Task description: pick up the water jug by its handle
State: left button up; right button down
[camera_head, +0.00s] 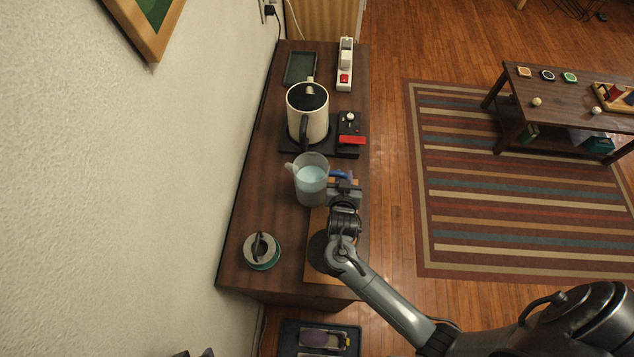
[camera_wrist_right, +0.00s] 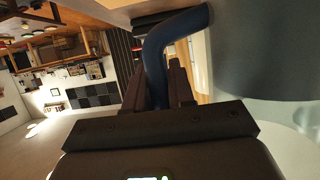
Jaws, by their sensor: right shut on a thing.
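The water jug (camera_head: 310,181) is a clear, pale cup-like vessel with light blue water in it and a spout on its left. It is upright at the middle of the dark wooden cabinet in the head view. Its blue handle (camera_wrist_right: 157,58) fills the upper middle of the right wrist view. My right gripper (camera_head: 343,181) is at the jug's right side, with its fingers (camera_wrist_right: 163,88) shut on the handle. I cannot tell whether the jug's base touches the surface below. My left gripper is not in view.
A cream kettle (camera_head: 296,112) with a black lid stands on a dark base behind the jug. A red-levered device (camera_head: 350,140) is beside it. A round green-rimmed container (camera_head: 261,251) is at the front left. The wall (camera_head: 150,190) runs along the cabinet's left.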

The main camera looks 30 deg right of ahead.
jog(key=shift+r, duration=0.25)
